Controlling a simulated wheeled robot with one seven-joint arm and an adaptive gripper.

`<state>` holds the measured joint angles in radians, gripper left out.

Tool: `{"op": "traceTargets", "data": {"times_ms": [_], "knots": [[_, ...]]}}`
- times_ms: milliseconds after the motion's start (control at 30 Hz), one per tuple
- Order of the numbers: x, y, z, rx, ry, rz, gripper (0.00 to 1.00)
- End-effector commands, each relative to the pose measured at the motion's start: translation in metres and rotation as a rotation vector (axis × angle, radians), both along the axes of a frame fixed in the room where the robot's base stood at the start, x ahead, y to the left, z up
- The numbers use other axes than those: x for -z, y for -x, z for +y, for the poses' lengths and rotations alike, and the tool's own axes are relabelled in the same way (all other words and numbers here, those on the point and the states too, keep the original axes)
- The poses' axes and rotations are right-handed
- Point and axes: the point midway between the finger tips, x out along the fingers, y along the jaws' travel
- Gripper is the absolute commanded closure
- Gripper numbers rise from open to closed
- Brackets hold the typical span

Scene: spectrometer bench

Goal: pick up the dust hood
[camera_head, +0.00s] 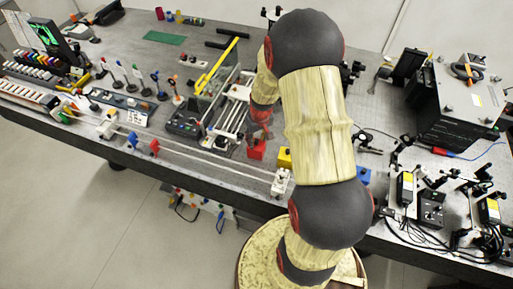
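My arm reaches over the bench, and its far end with my gripper (260,128) points down near a red block (256,150). The fingers are small, dark and partly merged with the red parts, so I cannot tell whether they are open or touching the block. No thing is clearly recognisable as the dust hood. A clear, box-like panel (209,98) with a yellow bar (216,66) along its top stands left of my gripper; it may be the hood, but I cannot be sure. My arm hides part of the bench behind it.
The grey bench (125,50) is crowded. Rails (231,105) lie close left of my gripper. A yellow block (284,157) and blue block (363,176) sit near the front edge. A large dark instrument (458,100) and cabled optics stand right. Bare bench shows around a green mat (165,38).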

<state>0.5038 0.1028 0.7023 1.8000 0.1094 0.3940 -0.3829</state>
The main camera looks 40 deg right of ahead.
Motion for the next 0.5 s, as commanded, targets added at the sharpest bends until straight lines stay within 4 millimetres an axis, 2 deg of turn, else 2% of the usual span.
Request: {"op": "traceTargets", "data": {"times_ms": [133,500], "knots": [[-0.0003,-0.0001,0.0001,0.000,0.000,0.000,0.64],[-0.0003,0.0002,0.0002,0.000,0.000,0.000,0.85]]}}
